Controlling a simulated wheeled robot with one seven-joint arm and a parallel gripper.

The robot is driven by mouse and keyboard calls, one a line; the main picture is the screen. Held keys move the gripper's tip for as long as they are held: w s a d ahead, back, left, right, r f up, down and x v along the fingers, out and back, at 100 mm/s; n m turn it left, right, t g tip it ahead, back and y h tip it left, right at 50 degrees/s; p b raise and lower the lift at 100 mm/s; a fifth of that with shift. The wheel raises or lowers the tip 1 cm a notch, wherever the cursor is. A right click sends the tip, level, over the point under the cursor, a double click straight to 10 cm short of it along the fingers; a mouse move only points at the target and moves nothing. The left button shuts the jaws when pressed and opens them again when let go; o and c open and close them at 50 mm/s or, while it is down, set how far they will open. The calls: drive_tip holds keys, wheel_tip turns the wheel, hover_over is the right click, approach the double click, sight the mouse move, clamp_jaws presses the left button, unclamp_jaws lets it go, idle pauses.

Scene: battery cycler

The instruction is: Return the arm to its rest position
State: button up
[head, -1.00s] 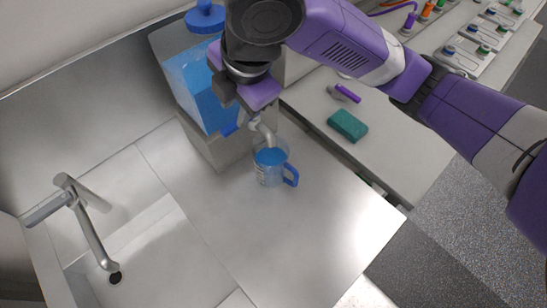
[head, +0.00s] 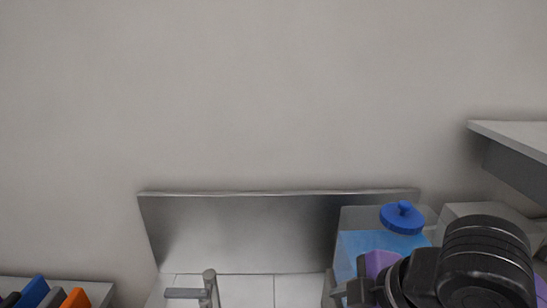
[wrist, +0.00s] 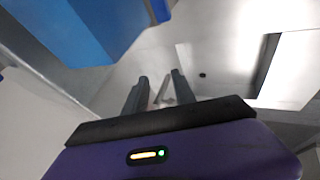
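My arm's dark wrist links (head: 440,275) and a purple part fill the lower right of the head view, in front of the blue-filled tank. In the wrist view my gripper (wrist: 160,76) shows two dark fingers held apart. Nothing shows gripped between them; a grey shape seen through the gap looks like the sink faucet. The fingers point over the steel counter and sink. The blue tank (wrist: 75,30) is close at the upper left of that view.
The tank's blue lid (head: 402,217) and the faucet (head: 208,288) stand before the steel backsplash (head: 240,230). A shelf (head: 515,145) juts out at right. Blue and orange items (head: 38,292) are at lower left. The wall (head: 250,90) above is bare.

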drive_tip(key=w+a+r+m+t+y, duration=0.1)
drive_tip(key=a+r+m+t+y, duration=0.15)
drive_tip(key=a, duration=0.35)
drive_tip(key=w+a+r+m+t+y, duration=0.1)
drive_tip(key=a+m+y, duration=0.1)
drive_tip(key=a+y, duration=0.25)
drive_tip(key=s+d+f+m+t+h+b, duration=0.1)
drive_tip(key=s+d+f+m+t+h, duration=0.25)
drive_tip(key=s+f+m, duration=0.35)
drive_tip(key=s+d+f+m+t+h+b, duration=0.1)
drive_tip(key=s+d+f+m+t+h, duration=0.2)
drive_tip(key=s+d+f+m+h, duration=0.35)
drive_tip(key=s+d+f, duration=0.2)
drive_tip(key=s+d, duration=0.2)
drive_tip(key=s, duration=0.5)
drive_tip(key=s+d+f, duration=0.2)
drive_tip(key=s+d, duration=0.2)
drive_tip(key=s, duration=0.5)
drive_tip(key=shift+s+d+f+n+g+h+b, duration=0.2)
drive_tip(key=shift+s+d+n+g+h+b, duration=0.1)
drive_tip(key=shift+n+h+b, duration=0.1)
drive_tip(key=shift+o, duration=0.5)
drive_tip(key=shift+w, duration=0.1)
